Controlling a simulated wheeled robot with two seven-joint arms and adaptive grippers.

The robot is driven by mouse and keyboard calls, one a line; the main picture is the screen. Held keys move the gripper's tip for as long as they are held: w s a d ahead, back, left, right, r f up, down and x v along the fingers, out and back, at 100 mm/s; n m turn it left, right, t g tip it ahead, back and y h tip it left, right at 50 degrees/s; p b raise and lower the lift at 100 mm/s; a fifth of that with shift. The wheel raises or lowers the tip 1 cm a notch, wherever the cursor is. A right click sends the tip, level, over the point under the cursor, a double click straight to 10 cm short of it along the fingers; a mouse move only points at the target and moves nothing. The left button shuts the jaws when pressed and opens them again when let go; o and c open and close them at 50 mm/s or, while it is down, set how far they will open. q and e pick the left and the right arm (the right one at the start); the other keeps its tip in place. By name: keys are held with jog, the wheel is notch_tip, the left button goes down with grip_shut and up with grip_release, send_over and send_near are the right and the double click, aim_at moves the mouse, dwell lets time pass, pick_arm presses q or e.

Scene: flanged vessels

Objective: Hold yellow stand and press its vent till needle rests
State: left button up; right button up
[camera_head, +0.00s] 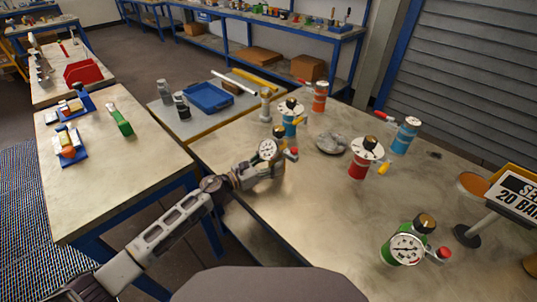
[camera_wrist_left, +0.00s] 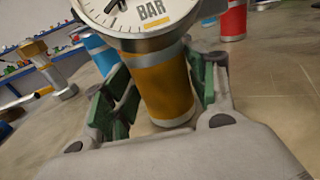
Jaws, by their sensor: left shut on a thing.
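The yellow stand (camera_wrist_left: 165,82) fills the middle of the left wrist view, a metal cylinder with a yellow band and a round dial (camera_wrist_left: 140,8) marked BAR on top. My left gripper (camera_wrist_left: 160,105) is shut around its body, with green finger pads on both sides. In the head view its dial (camera_head: 267,149) faces up beside a red vent button (camera_head: 291,153), near the table's left edge, and my left gripper (camera_head: 258,172) hides most of the body. The needle is too small to read. My right gripper is not in view.
A blue stand (camera_head: 290,127) stands just behind, with an orange one (camera_head: 320,97) farther back. A red stand (camera_head: 358,167), another blue stand (camera_head: 404,138) and a green stand (camera_head: 405,247) stand to the right.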

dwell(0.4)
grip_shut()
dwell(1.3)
